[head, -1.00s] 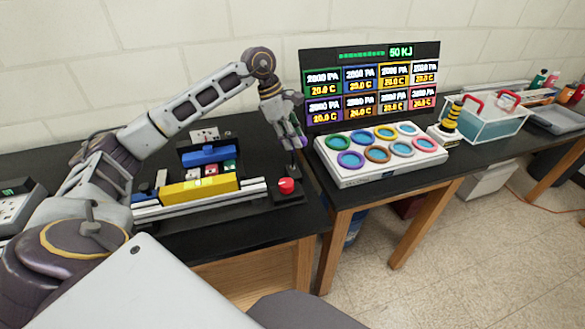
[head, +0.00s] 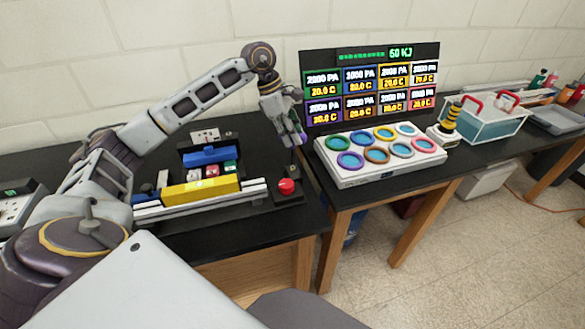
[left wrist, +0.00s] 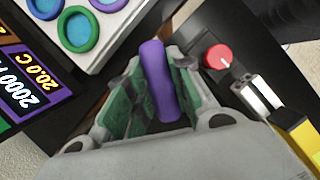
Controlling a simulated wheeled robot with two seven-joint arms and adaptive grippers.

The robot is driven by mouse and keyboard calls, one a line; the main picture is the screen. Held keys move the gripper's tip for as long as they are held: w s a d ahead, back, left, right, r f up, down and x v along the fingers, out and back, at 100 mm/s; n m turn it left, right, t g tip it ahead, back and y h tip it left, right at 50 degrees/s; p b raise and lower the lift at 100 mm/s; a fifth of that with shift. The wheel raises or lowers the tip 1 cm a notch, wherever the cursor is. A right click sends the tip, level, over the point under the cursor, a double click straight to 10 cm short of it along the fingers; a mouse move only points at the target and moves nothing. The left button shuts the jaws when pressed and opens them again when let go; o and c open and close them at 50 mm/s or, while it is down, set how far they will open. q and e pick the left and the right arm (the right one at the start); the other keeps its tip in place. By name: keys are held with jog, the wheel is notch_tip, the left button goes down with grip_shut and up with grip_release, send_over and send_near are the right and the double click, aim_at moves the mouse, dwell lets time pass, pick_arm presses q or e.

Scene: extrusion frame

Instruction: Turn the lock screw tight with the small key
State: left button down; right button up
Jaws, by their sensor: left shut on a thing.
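In the head view only a bit of purple shows at the fingertips. A red knob (head: 286,186) sits on a black base just below the gripper; it also shows right of the fingers in the left wrist view (left wrist: 218,57). I cannot pick out the lock screw or the key's tip.
To the right are a white tray of coloured rings (head: 380,165), a display board (head: 371,60) and a clear red-handled box (head: 488,125).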

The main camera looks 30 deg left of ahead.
pick_arm(q)
jog(key=shift+r+p, duration=0.35)
jog(key=shift+r, duration=0.4)
dwell(0.5)
